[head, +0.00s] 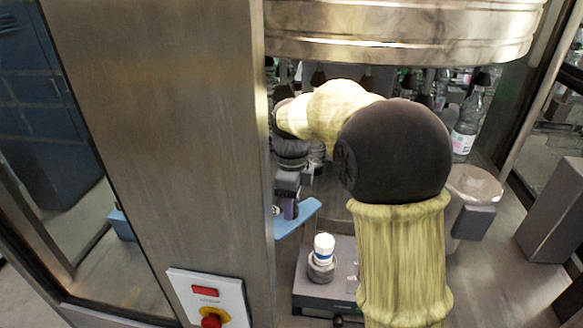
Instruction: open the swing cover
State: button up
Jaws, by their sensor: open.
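My gripper (289,210) points down behind the right edge of a broad steel post, at the left of the machine's inside. Its jaws are small here and partly hidden; they look open, with nothing seen between them. A light blue flat part (301,217) lies right at the fingertips; whether they touch it I cannot tell. I cannot make out the swing cover for certain; the post and my arm hide much of the labeller.
The steel post (165,120) carries a switch plate (208,299) with a red knob. A steel drum (405,35) hangs above, with bottles (467,125) behind. A grey block (325,280) with a white-capped piece (323,246) stands below my arm. A grey box (555,215) is at right.

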notch_tip(320, 180, up, 16)
jog(key=b, duration=0.1)
jog(key=shift+r, duration=0.25)
jog(key=shift+f, duration=0.1)
